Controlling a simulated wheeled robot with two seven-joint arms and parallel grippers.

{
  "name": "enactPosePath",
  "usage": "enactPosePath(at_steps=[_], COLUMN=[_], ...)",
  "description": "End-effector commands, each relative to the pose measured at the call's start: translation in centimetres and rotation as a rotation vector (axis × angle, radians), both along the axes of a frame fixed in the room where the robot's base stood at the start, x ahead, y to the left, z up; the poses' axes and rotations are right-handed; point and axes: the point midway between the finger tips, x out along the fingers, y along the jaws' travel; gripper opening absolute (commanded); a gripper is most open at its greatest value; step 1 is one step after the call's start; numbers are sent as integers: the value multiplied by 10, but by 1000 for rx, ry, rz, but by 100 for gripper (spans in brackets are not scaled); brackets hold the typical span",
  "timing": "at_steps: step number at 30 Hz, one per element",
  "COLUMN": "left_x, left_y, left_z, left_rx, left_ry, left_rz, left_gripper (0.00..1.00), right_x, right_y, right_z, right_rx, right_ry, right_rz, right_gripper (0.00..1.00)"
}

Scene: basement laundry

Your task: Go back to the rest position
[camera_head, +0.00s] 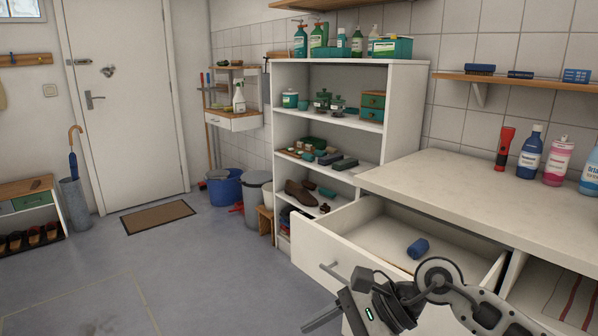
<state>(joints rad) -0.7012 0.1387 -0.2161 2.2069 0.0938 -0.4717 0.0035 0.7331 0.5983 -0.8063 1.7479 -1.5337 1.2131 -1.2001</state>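My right arm comes in at the lower right, and its gripper (322,320) is in front of the open drawer, below the drawer's metal handle (333,272). The gripper is seen from an angle where its finger gap does not show clearly, and I see nothing held in it. It looks apart from the handle. The white drawer (318,250) is pulled out of the counter unit (470,190), and a small dark blue roll (418,248) lies inside. My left gripper is not in view.
Bottles (530,152) and a red flashlight (505,147) stand on the counter. A white shelf unit (350,65) with shoes and boxes stands behind the drawer. Buckets and a grey bin (257,198) are by the wall. The grey floor (190,280) at left is mostly clear.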

Motion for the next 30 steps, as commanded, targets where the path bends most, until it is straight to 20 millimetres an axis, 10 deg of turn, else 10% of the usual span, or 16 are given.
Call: enactPosePath(at_steps=[3,8,11,15,16,22,30], left_x=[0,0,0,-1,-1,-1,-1], left_y=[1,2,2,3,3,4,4], left_z=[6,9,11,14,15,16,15], left_rx=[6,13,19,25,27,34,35], left_ry=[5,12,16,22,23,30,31], left_rz=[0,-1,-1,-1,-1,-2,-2], left_gripper=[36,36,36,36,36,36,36], right_x=[-37,-31,-15,-17,-24,-88,-128], right_y=[53,48,14,-44,-56,-93,-99], right_z=[39,82,72,6,-13,-102,-133], right_rx=[458,992,1286,1659,-1692,-1223,-1052], right_ry=[425,1115,1590,2276,-2356,-1797,-1567], right_rz=[-194,-522,-742,-1064,1101,842,733], right_gripper=[65,65,65,65,65,65,65])
